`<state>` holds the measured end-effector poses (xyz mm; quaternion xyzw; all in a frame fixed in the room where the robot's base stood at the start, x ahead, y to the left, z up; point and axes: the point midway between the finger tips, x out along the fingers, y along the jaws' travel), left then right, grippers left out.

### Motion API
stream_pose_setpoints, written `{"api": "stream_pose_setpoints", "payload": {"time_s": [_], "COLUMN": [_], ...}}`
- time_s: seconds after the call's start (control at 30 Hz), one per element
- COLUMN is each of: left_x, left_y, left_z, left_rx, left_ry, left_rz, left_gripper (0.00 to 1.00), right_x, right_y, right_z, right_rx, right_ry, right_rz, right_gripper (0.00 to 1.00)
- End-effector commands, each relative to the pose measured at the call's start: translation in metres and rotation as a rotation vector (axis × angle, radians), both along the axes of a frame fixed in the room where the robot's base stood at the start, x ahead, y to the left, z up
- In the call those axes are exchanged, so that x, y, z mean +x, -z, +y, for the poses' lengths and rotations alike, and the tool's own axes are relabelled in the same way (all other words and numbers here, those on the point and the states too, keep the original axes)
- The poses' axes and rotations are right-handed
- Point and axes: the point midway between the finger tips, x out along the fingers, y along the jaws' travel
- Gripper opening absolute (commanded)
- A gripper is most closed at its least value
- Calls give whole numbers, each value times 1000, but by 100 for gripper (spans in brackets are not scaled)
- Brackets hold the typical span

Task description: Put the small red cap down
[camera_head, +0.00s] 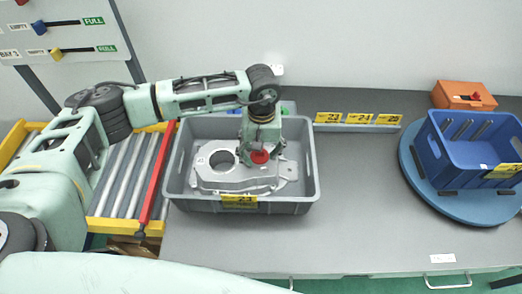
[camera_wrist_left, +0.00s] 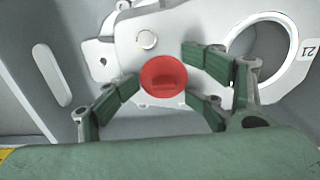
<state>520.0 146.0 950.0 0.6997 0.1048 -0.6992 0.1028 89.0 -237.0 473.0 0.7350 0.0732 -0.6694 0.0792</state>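The small red cap (camera_head: 260,157) is at the fingertips of my left gripper (camera_head: 262,150), over the right part of the silver casting (camera_head: 225,178). The cap (camera_wrist_left: 163,77) shows whole and round in the left wrist view. The fingers of the left gripper (camera_wrist_left: 163,82) stand around it, one on the left and two on the right. Narrow gaps show between the right fingertips and the cap; the left tip is close to its edge. The gripper looks slightly open. Whether the cap rests fully on the casting is hidden. My right gripper is not in view.
The casting lies in a grey crate (camera_head: 312,178) whose walls stand around the gripper. A roller conveyor (camera_head: 125,175) is on the left. A blue crate (camera_head: 432,150) on a round blue base and an orange box (camera_head: 450,92) are on the right.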

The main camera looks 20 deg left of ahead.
Motion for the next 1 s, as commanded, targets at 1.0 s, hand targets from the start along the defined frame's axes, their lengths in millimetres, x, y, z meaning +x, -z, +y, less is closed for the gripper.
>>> {"api": "stream_pose_setpoints", "payload": {"time_s": [1.0], "left_x": [1], "left_y": [-68], "left_z": [-1], "left_rx": [0], "left_ry": [4], "left_rz": [-4], "left_gripper": [54], "right_x": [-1], "right_y": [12], "right_z": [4], "right_rx": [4], "right_ry": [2], "right_rz": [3], "right_gripper": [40]}}
